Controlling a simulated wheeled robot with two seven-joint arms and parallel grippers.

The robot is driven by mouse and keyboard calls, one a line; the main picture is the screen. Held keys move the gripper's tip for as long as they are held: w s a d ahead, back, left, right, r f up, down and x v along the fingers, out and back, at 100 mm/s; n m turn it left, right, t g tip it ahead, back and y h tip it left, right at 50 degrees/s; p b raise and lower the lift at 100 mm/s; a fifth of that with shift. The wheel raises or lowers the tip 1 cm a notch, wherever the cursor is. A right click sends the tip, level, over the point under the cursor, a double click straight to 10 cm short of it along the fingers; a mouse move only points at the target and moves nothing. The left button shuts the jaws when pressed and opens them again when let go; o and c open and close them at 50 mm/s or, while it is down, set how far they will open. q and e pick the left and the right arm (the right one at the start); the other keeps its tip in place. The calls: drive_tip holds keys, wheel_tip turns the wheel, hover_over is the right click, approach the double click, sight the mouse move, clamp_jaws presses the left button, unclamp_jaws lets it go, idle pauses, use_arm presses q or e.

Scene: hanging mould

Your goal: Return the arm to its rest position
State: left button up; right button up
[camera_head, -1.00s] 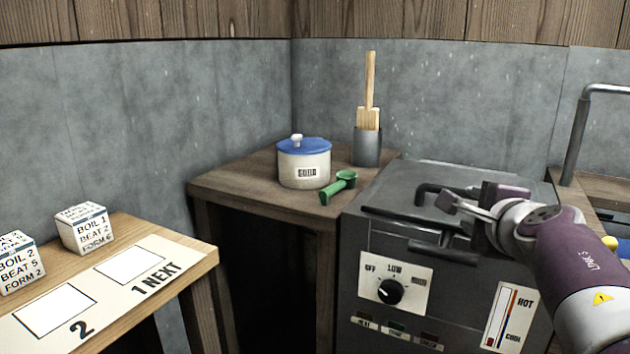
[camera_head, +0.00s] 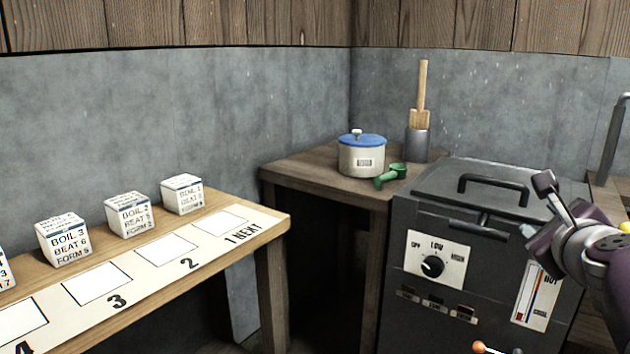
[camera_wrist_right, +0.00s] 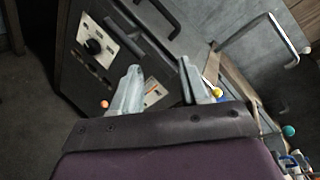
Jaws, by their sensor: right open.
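My right gripper (camera_head: 545,205) is at the right of the head view, in front of the right side of the dark stove-like unit (camera_head: 400,300). It is empty and its fingers are apart. In the right wrist view the two grey fingers (camera_wrist_right: 158,88) stand apart with nothing between them. The unit's black lid handle (camera_head: 493,180) is to the left of the gripper and apart from it. My left gripper is not in either view.
A white pot with a blue lid (camera_head: 362,158), a green scoop (camera_head: 391,176) and a grey holder with wooden tools (camera_head: 418,143) stand on the corner table. Several labelled cubes (camera_head: 128,214) stand on the shelf (camera_head: 240,196) at left. A dial (camera_head: 432,266) is on the unit's front.

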drive_tip(key=s+a+f+m+g+p, duration=0.1)
drive_tip(key=s+f+m+g, duration=0.15)
drive_tip(key=f+m, duration=1)
drive_tip(key=s+a+f+m+g+p, duration=0.1)
drive_tip(key=f+m+g, duration=0.4)
drive_tip(key=m, duration=1.5)
drive_tip(key=s+a+f+m+g+y+p, duration=0.25)
drive_tip(key=s+a+f+m, duration=0.2)
drive_tip(key=a+f, duration=0.35)
drive_tip(key=s+a+f+m+g+y+p, duration=0.2)
drive_tip(key=s+a+f+m+g+y, duration=0.25)
drive_tip(key=a, duration=0.55)
wheel_tip(320, 180, up, 37)
drive_tip(key=s+t+h+p, duration=0.1)
drive_tip(key=p, duration=3.6)
drive_tip(key=shift+d+h+p, duration=0.3)
drive_tip(key=shift+d+h, duration=0.05)
drive_tip(key=shift+h, duration=0.05)
drive_tip(key=shift+r+t, duration=0.1)
drive_tip(key=shift+t, duration=0.15)
